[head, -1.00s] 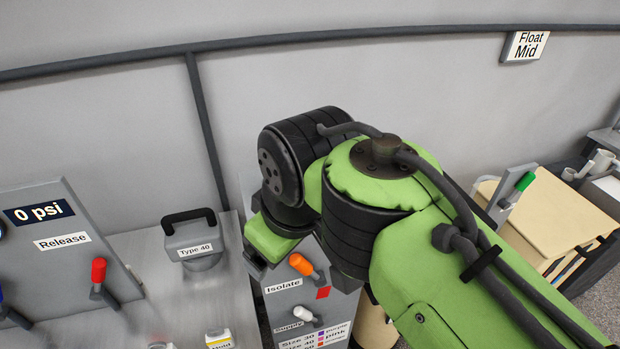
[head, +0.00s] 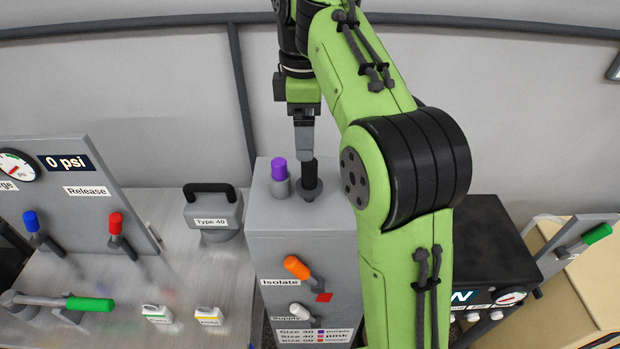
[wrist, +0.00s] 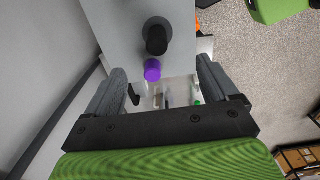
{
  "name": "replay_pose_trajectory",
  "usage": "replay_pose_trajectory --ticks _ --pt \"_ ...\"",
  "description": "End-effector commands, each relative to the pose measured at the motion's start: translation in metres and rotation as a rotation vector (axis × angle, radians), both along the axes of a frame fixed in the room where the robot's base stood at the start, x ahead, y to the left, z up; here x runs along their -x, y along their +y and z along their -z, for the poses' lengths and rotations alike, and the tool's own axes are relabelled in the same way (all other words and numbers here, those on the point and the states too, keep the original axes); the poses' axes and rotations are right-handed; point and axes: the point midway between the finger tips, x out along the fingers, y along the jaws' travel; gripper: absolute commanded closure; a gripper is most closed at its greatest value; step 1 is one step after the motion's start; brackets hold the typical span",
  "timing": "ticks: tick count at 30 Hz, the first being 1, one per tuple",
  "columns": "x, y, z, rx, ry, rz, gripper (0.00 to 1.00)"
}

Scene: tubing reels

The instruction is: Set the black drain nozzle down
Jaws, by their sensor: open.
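The black drain nozzle (head: 309,174) stands upright on top of the grey cabinet (head: 262,211), in a grey round base. In the head view my gripper (head: 304,150) is just above and around the nozzle's top, pointing down; whether it touches cannot be told. In the wrist view the black nozzle (wrist: 156,38) stands beyond the open fingers, with clear space between them. My gripper (wrist: 165,80) is open and holds nothing there.
A purple-capped nozzle (head: 279,170) stands just left of the black one. The cabinet front has an orange lever (head: 297,267) and a white lever. A Type 40 block (head: 212,210) with a black handle sits on the bench at left. A wall is close behind.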

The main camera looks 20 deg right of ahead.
Motion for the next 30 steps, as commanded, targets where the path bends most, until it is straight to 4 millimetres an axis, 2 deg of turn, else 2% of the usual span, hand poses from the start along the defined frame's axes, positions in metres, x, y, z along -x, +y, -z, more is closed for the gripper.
replay_pose_trajectory --ticks 6,11,18,21,26,30 --pt "0.001 -0.001 0.047 0.000 0.003 0.002 0.13" --pt "0.001 -0.001 0.068 0.000 0.001 0.001 0.13" --pt "0.002 -0.004 0.110 -0.001 0.002 0.004 0.13" --pt "0.002 -0.003 0.117 0.000 0.000 0.003 0.13" --pt "0.002 -0.003 0.117 -0.001 -0.001 0.003 0.13" --pt "0.002 -0.003 0.116 -0.001 -0.001 0.003 0.31"
